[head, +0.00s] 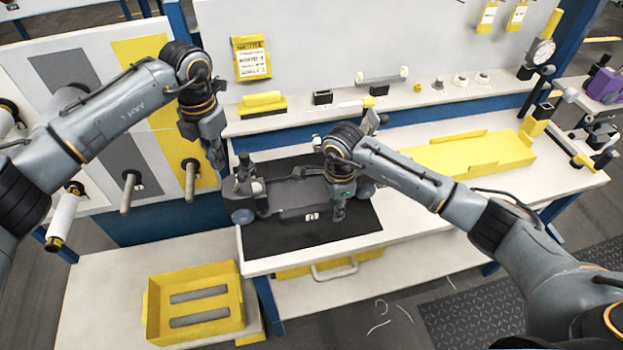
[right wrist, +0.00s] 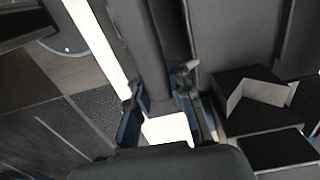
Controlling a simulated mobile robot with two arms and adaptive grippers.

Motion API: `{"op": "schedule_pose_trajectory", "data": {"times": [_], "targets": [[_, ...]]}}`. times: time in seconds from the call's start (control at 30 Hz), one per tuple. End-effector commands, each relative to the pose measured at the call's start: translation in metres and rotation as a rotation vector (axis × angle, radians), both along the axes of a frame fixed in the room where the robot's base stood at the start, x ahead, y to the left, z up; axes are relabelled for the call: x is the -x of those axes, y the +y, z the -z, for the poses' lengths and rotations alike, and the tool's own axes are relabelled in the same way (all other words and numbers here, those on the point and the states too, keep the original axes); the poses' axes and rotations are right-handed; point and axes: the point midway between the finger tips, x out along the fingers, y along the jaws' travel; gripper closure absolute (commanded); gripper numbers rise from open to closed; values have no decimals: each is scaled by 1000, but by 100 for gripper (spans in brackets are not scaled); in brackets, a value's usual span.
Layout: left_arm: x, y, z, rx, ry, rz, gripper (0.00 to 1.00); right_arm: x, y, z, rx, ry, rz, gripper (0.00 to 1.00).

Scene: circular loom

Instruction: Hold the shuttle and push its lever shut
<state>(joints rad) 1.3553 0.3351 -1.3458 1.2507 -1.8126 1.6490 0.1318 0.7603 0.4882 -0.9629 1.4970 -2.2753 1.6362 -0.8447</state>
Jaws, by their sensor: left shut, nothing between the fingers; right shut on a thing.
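The shuttle (head: 290,192) is a long dark grey body with blue wheels, lying on a black mat (head: 300,240) on the bench. A small upright dark part with a pale knob (head: 257,186) stands at its left end; I cannot tell for sure whether this is the lever. My right gripper (head: 338,212) points down at the right part of the shuttle and is shut on it; its arm hides the shuttle's right end. In the right wrist view a dark grey body (right wrist: 215,35) fills the upper middle. My left gripper (head: 221,172) is shut and empty, just left of and above the shuttle's left end.
A yellow tray (head: 475,155) lies to the right on the bench. A shelf with small parts and a yellow block (head: 262,100) runs behind. Pegs (head: 190,180) stick out of the left panel. A yellow bin (head: 153,310) stands at the lower left.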

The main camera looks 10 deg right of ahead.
Motion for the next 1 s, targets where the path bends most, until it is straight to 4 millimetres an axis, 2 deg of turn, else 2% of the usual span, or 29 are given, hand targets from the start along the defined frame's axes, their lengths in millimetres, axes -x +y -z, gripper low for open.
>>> {"op": "schedule_pose_trajectory", "data": {"times": [0.07,0.1,0.23,0.53,0.67,1.0], "targets": [[0,0,1,0,0,0,100,4,0,6,2,12,-2,100],[0,0,1,0,0,0,100,4,0,6,2,12,-2,77],[0,0,1,0,0,0,100,3,0,5,2,10,-2,52],[0,0,1,0,0,0,100,1,0,1,2,3,0,52],[0,0,1,0,0,0,100,0,-1,-10,2,0,0,52],[0,0,1,0,0,0,100,-1,0,-79,2,1,-1,52]]}}
